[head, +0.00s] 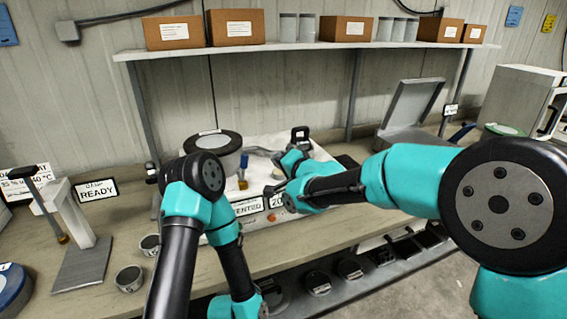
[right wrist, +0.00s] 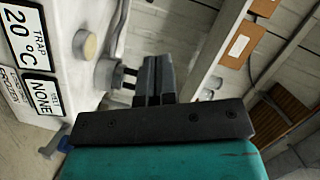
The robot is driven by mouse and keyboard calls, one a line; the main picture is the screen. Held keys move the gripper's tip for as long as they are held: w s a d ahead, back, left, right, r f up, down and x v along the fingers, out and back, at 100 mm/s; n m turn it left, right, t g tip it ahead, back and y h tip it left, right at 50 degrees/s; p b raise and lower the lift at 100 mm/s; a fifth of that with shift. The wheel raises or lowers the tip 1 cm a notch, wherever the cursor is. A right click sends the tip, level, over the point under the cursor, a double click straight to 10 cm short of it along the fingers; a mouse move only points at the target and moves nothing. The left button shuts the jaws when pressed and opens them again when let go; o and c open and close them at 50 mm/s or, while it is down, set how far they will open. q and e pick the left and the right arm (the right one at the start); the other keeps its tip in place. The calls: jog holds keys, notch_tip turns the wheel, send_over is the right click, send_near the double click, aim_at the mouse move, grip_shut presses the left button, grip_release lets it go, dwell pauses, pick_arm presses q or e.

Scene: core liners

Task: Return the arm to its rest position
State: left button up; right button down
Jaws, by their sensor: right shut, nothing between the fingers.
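My right arm reaches in from the right in the head view. Its gripper (head: 273,192) is in front of the white machine (head: 258,150) on the bench. In the right wrist view the right gripper's dark fingers (right wrist: 155,70) are together with nothing between them. The machine (right wrist: 85,25) fills the left of that view, with signs reading "TRAP 20 °C" and "NONE". A round knob and a grey fitting (right wrist: 108,73) on it show close to the fingers. My left arm is folded at the lower middle of the head view, its lower end running down to the bottom edge; its gripper cannot be made out.
A shelf (head: 300,47) with boxes and canisters spans the back wall. A black-topped round vessel (head: 215,147) stands on the machine. A press-like stand (head: 85,250), a "READY" sign (head: 97,191) and small cups (head: 130,278) are at left. An open-lidded device (head: 410,110) is at right.

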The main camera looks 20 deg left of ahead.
jog(key=shift+v, duration=1)
jog(key=s+d+f+g+h, duration=0.1)
jog(key=d+f+h, duration=0.3)
jog(key=d+f, duration=1.05)
jog(key=s+d+f+g+h, duration=0.1)
jog(key=d+f+h, duration=0.2)
jog(key=d+f, duration=1.2)
jog(key=s+d+f+g+h, duration=0.1)
jog(key=s+d+f+g, duration=0.1)
jog(key=s+d+f, duration=0.3)
jog(key=s+d+f+g+h, duration=0.1)
jog(key=s+d+f+g, duration=0.1)
jog(key=s+d+f, duration=0.2)
jog(key=s+d+f+g, duration=0.2)
jog(key=s+d+f, duration=0.3)
jog(key=s+f, duration=0.5)
jog(key=s, duration=0.5)
jog(key=shift+s+d+h, duration=0.2)
jog(key=shift+d+h, duration=0.1)
jog(key=shift+h, duration=0.1)
pick_arm(q)
jog(key=shift+c, duration=0.2)
